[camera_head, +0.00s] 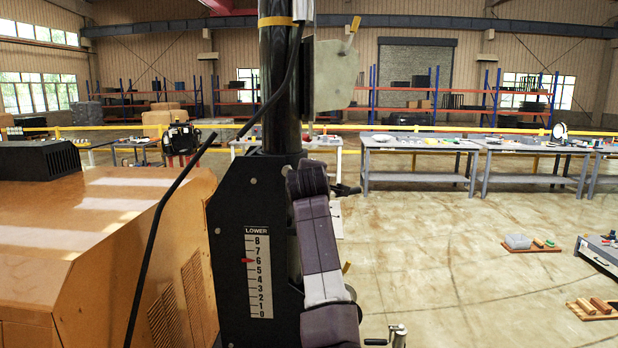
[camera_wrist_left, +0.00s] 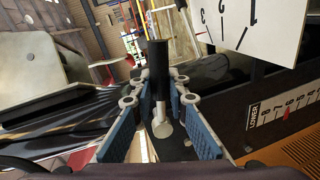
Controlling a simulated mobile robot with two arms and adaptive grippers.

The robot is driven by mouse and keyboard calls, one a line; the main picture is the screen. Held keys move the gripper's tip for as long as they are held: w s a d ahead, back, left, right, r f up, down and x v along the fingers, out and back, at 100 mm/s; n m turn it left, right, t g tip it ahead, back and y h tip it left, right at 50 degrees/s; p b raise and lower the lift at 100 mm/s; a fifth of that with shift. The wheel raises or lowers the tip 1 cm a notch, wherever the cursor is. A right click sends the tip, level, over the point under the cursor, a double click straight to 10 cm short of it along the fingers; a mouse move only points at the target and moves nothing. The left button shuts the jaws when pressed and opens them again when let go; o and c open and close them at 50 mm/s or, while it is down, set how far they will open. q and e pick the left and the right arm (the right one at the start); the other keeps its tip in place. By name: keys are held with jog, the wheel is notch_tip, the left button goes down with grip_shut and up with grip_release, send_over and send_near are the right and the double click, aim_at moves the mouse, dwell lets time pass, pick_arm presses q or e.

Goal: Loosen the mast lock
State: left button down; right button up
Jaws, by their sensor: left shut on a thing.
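The dark mast (camera_head: 281,90) rises from a black plate (camera_head: 235,215) with a white LOWER scale (camera_head: 258,275) whose red pointer is near 6. In the left wrist view, a handle with a black grip (camera_wrist_left: 157,60) and a pale metal shaft (camera_wrist_left: 161,122) stands between the blue-padded fingers of my left gripper (camera_wrist_left: 158,88). The gripper is shut on this handle. I cannot tell surely whether it is the mast lock. In the head view, a purple and white arm link of mine covers the plate's right side, and my gripper cannot be made out. My right gripper is not in view.
An orange machine body (camera_head: 100,230) fills the left. A black cable (camera_head: 165,205) hangs in front of the mast. A metal crank (camera_head: 397,336) is at the bottom. A white numbered plate (camera_wrist_left: 262,25) is close by at top right in the wrist view.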

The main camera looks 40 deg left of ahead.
pick_arm(q)
jog(key=shift+r+n+p, duration=0.6)
jog(key=shift+r+n, duration=0.1)
jog(key=shift+n, duration=0.2)
jog(key=shift+t+h, duration=0.3)
jog(key=shift+r, duration=0.1)
jog(key=c, duration=1.8)
grip_release()
jog(key=shift+c, duration=0.2)
jog(key=v, duration=1.2)
